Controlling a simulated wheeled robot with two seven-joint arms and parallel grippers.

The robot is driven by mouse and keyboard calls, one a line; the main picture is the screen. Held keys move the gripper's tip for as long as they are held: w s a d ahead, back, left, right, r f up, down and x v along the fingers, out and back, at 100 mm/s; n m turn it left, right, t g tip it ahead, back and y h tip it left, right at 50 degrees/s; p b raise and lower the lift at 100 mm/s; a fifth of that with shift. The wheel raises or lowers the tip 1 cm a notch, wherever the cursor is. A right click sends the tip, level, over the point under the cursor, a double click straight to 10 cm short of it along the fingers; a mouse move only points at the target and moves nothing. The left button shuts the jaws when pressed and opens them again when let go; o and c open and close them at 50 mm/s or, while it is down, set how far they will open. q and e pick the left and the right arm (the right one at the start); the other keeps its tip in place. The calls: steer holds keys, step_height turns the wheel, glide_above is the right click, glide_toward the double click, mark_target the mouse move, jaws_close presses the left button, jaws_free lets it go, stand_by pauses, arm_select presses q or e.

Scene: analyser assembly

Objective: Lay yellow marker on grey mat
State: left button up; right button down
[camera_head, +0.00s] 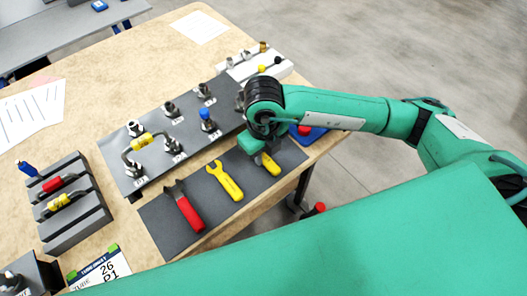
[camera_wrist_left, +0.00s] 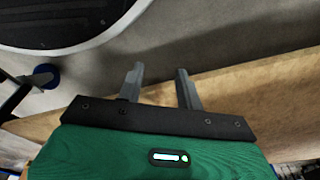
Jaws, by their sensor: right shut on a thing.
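The grey mat (camera_head: 157,217) lies along the near edge of the table, with red-handled pliers (camera_head: 184,209) and a yellow wrench (camera_head: 225,182) on it. My right gripper (camera_head: 265,157) is over the right end of the mat, pointing down, shut on a yellow object, which looks like the yellow marker (camera_head: 272,166). The wrist and fingers hide part of it, and I cannot tell whether it touches the mat. My left gripper (camera_wrist_left: 159,80) is open and empty in the left wrist view, beside the table edge; it is out of the head view.
A dark plate (camera_head: 125,178) with several metal fittings stands behind the mat. A slotted grey block (camera_head: 75,225) holds blue, red and yellow pieces at left. A blue tray (camera_head: 312,136) is right of my right gripper. A white block (camera_head: 243,72) with fittings stands behind.

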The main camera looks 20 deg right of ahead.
arm_select(q)
steer(key=shift+f, duration=0.15)
arm_select(e)
steer(key=shift+f, duration=0.15)
steer(key=c, duration=1.2)
jaws_free()
arm_select(q)
steer(key=shift+w+d+r, duration=0.1)
steer(key=shift+w+r, duration=0.15)
steer(key=shift+r, duration=0.45)
steer(key=shift+w+d+r, duration=0.1)
steer(key=shift+w+r, duration=0.15)
steer(key=shift+r, duration=0.45)
arm_select(e)
steer(key=shift+r, duration=6.95)
